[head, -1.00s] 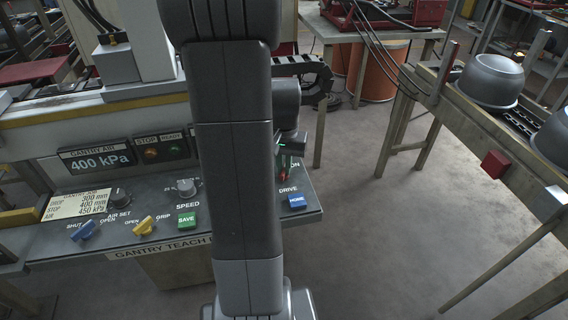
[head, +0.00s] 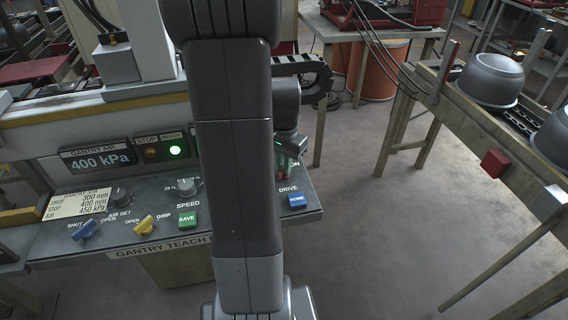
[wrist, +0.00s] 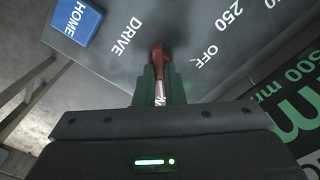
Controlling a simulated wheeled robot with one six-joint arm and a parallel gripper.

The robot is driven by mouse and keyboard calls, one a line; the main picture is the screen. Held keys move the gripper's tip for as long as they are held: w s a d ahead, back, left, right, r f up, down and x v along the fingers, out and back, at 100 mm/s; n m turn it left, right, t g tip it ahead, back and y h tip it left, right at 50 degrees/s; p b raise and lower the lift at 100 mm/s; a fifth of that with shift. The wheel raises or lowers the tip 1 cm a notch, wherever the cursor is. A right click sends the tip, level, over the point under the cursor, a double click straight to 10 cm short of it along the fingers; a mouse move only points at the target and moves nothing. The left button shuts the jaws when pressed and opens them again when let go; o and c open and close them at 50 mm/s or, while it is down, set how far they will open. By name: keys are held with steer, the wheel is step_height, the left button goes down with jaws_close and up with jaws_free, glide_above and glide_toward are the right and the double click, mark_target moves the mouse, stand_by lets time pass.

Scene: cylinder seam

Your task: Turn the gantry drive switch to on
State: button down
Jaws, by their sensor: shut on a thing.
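The drive switch is a small red lever on the teach panel, above the DRIVE label. In the wrist view the red lever (wrist: 158,58) stands between the two green fingers of my gripper (wrist: 158,82), which are shut on it. The OFF label lies to its right there, and the fingers partly cover the lettering by the lever.
Yellow and blue knobs stand farther left. A conveyor with metal pots (head: 490,80) is at right. Grey floor between is clear.

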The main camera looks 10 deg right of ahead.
steer(key=c, duration=1.5)
jaws_free()
steer(key=shift+r, duration=0.1)
step_height(320, 180, up, 14)
steer(key=shift+f+p, duration=0.15)
steer(key=shift+p, duration=0.2)
steer(key=shift+f, duration=0.1)
step_height(320, 180, down, 14)
steer(key=shift+r+b, duration=0.15)
steer(key=shift+b, duration=0.2)
